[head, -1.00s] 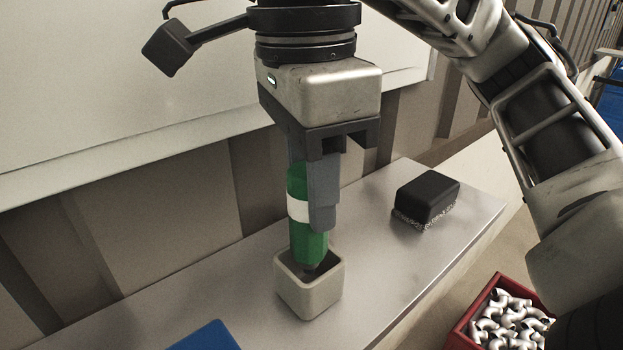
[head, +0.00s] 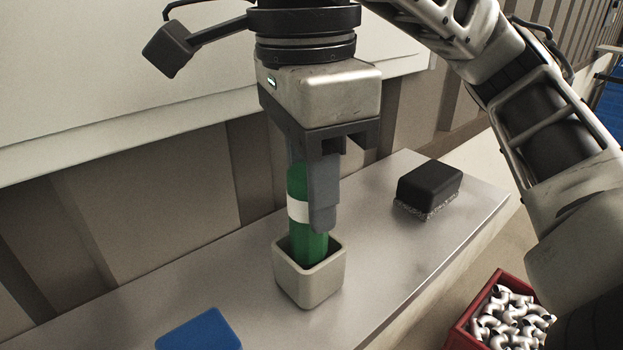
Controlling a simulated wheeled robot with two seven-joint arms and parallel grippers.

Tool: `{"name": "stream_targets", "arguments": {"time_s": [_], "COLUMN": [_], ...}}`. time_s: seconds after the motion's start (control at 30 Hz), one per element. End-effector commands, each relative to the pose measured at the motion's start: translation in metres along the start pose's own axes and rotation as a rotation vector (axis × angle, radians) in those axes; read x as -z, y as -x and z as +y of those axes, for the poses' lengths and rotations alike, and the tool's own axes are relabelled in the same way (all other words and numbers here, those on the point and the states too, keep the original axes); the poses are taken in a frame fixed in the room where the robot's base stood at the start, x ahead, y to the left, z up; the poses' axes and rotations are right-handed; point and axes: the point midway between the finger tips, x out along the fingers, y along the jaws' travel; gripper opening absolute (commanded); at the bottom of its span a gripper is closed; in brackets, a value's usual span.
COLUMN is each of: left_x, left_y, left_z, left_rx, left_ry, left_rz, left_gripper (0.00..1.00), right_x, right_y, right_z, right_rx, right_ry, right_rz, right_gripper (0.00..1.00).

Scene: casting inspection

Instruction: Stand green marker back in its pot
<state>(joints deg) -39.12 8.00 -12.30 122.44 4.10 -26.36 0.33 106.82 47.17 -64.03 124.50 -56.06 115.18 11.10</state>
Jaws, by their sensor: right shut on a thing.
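The green marker (head: 309,246) has a white band and is upright. My right gripper (head: 310,205) is shut on its upper part. The marker's lower end is inside the mouth of the square beige pot (head: 310,287), hidden by the pot's front wall. Whether its tip touches the pot's floor cannot be seen. The pot stands on the grey metal ledge. My left gripper is not in view.
A black eraser-like block (head: 430,188) lies on the ledge (head: 400,258) right of the pot. A blue flat object (head: 200,332) is at the front left. A red crate (head: 459,335) of metal fittings stands lower right. A white board (head: 120,80) is behind.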

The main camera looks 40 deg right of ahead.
Motion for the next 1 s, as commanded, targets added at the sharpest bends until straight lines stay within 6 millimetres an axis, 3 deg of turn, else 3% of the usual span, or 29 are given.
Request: {"name": "stream_targets", "arguments": {"time_s": [0.6,0.63,0.7,1.0], "left_x": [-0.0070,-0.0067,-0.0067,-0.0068], "left_y": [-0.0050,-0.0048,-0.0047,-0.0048], "left_z": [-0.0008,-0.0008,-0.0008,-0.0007], "left_rx": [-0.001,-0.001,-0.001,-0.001], "left_ry": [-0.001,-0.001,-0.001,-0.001], "left_rz": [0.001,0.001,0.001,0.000], "left_gripper": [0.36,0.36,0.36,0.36], "right_x": [-0.0004,-0.0004,-0.0004,-0.0004], "right_y": [-0.0117,-0.0113,-0.0112,-0.0112], "right_z": [0.0001,0.0000,0.0000,0.0000], "right_rx": [0.000,0.000,0.000,0.000], "right_ry": [0.000,0.000,0.000,0.000], "right_rz": [-0.001,-0.001,-0.001,0.000], "right_gripper": [0.00,0.38,0.55,0.55]}}
